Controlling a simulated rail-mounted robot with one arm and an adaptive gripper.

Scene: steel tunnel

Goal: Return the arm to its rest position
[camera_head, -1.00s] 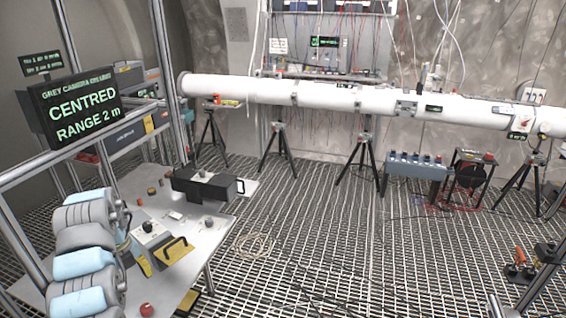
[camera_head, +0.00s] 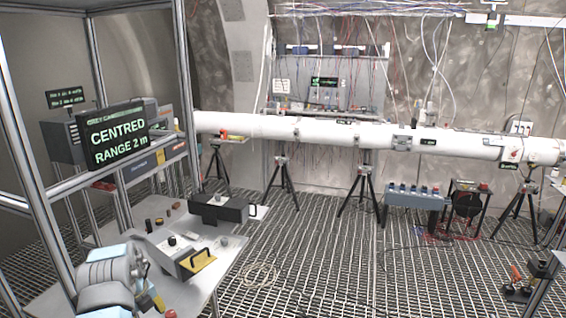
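My arm (camera_head: 108,275), grey with light blue caps, shows at the bottom left of the head view, beside the white work table (camera_head: 215,265). Only its upper links show; the rest is cut off by the lower picture edge. I cannot make out my gripper or its fingers in this view, so I cannot see whether it holds anything.
On the table are a black box with a handle (camera_head: 218,208), a box with a yellow panel (camera_head: 190,262) and small parts. A metal frame with a "CENTRED RANGE 2 m" display (camera_head: 117,138) stands at left. A white pipe on tripods (camera_head: 350,134) runs behind. The grating floor (camera_head: 330,265) is mostly open.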

